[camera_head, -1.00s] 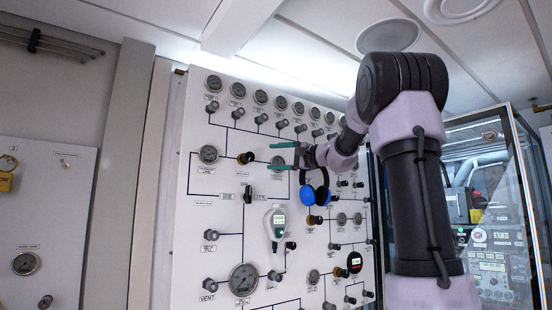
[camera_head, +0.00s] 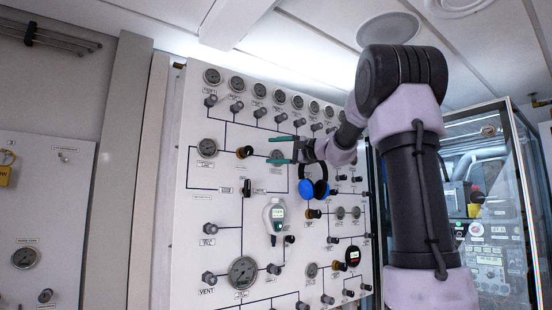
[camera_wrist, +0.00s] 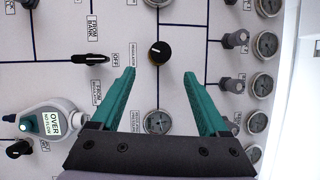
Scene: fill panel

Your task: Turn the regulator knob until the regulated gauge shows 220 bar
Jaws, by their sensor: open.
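The regulator knob (camera_head: 245,152) sticks out of the upper left of the white panel, with a yellowish ring around its base. In the wrist view it is a round black knob (camera_wrist: 160,53) with a light pointer mark. My gripper (camera_head: 270,150) has two green fingers, spread apart and empty, in front of the panel just right of the knob. In the wrist view the knob lies beyond and between the fingertips (camera_wrist: 160,73), apart from them. The regulated gauge (camera_wrist: 158,122) shows between the fingers; its reading is too small to tell. In the head view my gripper partly covers this gauge (camera_head: 277,155).
A black selector handle (camera_wrist: 90,60) and a handheld meter (camera_wrist: 52,120) reading "OVER" are on the panel beside the knob. Blue headphones (camera_head: 313,187) hang below my wrist. A row of gauges (camera_head: 259,90) and several valve knobs line the panel top.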

